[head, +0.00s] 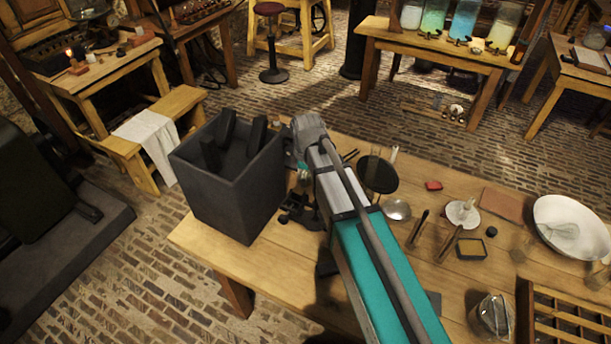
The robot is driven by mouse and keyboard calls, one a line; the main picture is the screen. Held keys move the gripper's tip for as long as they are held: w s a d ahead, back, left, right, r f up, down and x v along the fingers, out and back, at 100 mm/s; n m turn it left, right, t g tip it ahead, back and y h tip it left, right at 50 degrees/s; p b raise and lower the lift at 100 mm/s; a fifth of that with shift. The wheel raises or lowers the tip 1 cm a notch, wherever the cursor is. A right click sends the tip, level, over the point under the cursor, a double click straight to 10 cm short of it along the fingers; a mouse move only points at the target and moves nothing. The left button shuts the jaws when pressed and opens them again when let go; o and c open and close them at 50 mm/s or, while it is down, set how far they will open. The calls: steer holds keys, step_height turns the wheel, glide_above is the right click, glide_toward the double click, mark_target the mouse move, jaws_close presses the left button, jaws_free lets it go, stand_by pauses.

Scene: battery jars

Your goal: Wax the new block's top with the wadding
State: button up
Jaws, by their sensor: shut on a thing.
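My gripper (300,168) is at the right side of the dark box, above the near table, and is largely hidden by my own wrist. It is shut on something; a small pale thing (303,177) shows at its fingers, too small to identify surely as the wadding. Just below it, a black clamp-like piece (297,211) stands on the table; I cannot make out a block's top there. Several black blocks (228,125) stand tilted inside the open dark box (225,195). A small dark tin with a yellowish inside (471,248) lies on the table at right.
The wooden table (215,257) also bears a white saucer (462,213), a red piece (433,185), a round dark disc (378,174), brushes, a large white bowl (570,225), a glass jar (490,318) and a slotted wooden rack (565,325). The front-left tabletop is clear.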

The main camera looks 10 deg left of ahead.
steer(key=shift+d+r+p, duration=0.1)
steer(key=shift+r+p, duration=1.45)
